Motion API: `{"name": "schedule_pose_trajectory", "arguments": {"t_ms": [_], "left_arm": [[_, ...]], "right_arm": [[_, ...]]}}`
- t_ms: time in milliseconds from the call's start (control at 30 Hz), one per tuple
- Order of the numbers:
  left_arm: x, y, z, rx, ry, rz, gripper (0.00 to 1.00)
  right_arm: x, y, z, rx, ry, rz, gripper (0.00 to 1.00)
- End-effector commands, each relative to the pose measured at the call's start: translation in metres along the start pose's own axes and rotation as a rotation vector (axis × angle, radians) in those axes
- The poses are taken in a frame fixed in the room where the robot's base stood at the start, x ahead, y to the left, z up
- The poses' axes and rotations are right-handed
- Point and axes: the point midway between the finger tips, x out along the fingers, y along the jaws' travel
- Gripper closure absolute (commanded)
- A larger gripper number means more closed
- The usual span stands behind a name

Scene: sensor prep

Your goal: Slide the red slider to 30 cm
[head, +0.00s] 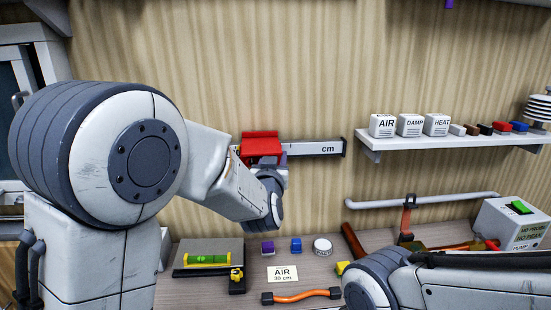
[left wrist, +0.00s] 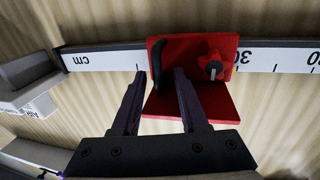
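The red slider (head: 262,146) sits on a wall-mounted ruler rail (head: 318,147) marked "cm". In the left wrist view, the slider (left wrist: 190,92) has a black upright handle (left wrist: 159,76) and a red knob (left wrist: 213,64). An upside-down "30" shows on the rail right beside the slider's edge there. My left gripper (left wrist: 160,72) is open, its two dark fingers apart, with the handle between them. I cannot tell whether either finger touches it. In the head view my left wrist hides part of the slider and rail. My right gripper is out of view.
Small blocks, a level (head: 207,259) and an orange-handled cable (head: 300,296) lie below. A white shelf (head: 450,142) with labelled cubes stands to the right. The wall above the rail is clear.

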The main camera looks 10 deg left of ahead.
Motion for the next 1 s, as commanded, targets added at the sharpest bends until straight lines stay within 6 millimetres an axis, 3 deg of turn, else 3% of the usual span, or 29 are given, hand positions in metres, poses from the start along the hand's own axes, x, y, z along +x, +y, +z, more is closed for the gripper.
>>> {"name": "schedule_pose_trajectory", "arguments": {"t_ms": [267,700,1000], "left_arm": [[-0.009,0.0,0.001,-0.001,0.002,-0.001,0.56],[-0.089,0.002,0.0,-0.001,0.002,0.004,0.56],[-0.105,0.001,0.0,0.0,0.0,0.0,0.56]], "right_arm": [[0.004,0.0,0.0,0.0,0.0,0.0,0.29],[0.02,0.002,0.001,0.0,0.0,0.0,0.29],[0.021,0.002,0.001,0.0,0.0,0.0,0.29]]}}
